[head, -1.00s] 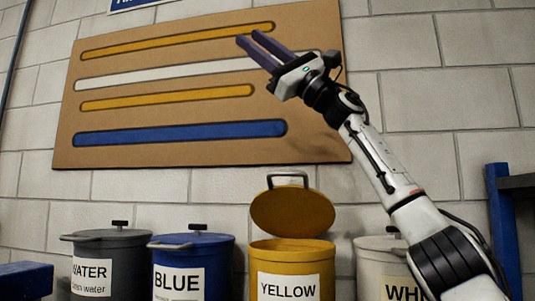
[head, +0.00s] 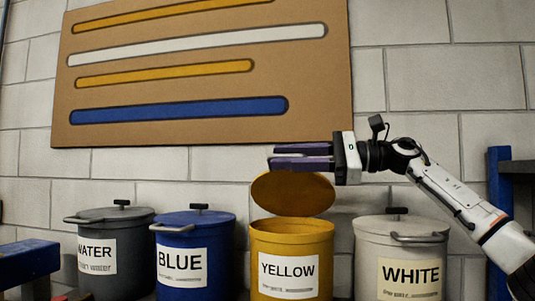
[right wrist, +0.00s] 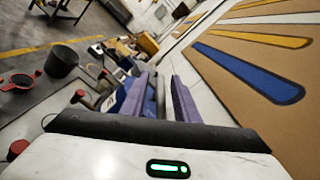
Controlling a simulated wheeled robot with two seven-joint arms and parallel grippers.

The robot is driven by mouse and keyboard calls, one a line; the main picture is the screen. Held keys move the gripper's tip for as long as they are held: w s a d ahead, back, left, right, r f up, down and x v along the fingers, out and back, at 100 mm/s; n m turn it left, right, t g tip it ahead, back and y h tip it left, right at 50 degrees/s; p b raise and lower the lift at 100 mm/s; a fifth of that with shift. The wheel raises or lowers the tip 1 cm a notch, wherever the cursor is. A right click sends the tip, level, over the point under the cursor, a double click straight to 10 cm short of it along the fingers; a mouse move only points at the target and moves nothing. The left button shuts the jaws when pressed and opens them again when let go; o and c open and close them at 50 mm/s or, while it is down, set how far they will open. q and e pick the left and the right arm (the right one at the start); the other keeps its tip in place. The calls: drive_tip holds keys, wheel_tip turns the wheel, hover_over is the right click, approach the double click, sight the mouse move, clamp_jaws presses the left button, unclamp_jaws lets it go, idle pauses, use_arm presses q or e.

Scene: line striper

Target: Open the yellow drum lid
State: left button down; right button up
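The yellow drum (head: 290,240) stands against the wall between the blue and white drums. Its yellow lid (head: 293,197) is raised and stands tilted up behind the open rim. My right gripper (head: 272,157) is at the top edge of the lid in the head view, its purple fingers pointing left and a gap between them. It hides the lid's handle; I cannot tell whether it touches the lid. In the right wrist view, the fingers (right wrist: 162,98) are apart with nothing visibly clamped between them. My left gripper is not in view.
A grey water drum (head: 113,235), the blue drum (head: 192,235) and the white drum (head: 400,250) have their lids on. A brown board (head: 200,80) with coloured stripes hangs above. A blue frame (head: 497,200) stands at the right.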

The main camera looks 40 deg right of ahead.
sight(268, 157)
drive_tip(key=shift+p+x, duration=0.35)
drive_tip(key=shift+x, duration=1.8)
clamp_jaws()
